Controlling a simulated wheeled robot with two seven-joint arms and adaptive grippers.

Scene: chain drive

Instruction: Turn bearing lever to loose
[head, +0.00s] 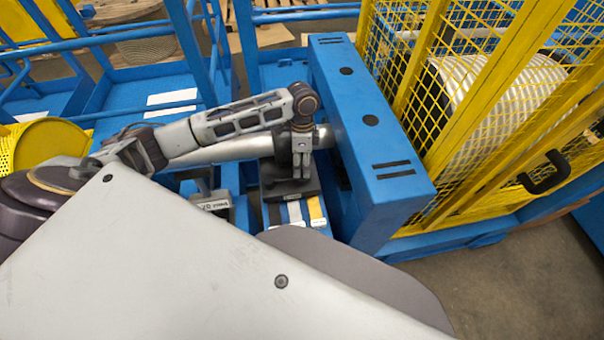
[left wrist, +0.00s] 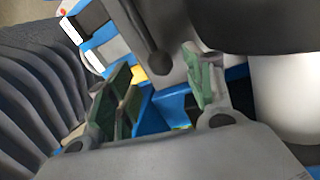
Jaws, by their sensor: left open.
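In the head view my left gripper (head: 302,172) points down over a dark block (head: 283,190) beside the blue housing (head: 372,130). White, grey and yellow label strips (head: 296,213) lie in front of that block. In the left wrist view my left gripper's green-padded fingers (left wrist: 160,90) are apart with nothing between them. A grey flat part (left wrist: 158,35) with a dark slot lies just beyond the fingertips; I cannot tell whether it is the bearing lever. The lever is not clearly seen in the head view, where my gripper covers part of that spot. My right gripper is not in view.
A horizontal silver shaft (head: 235,150) runs behind my left forearm to the blue housing. A yellow mesh guard (head: 455,90) stands at the right. A grey block with a printed label (head: 213,203) sits left of the gripper. Grey ribbed bellows (left wrist: 35,100) fill the wrist view's left side.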

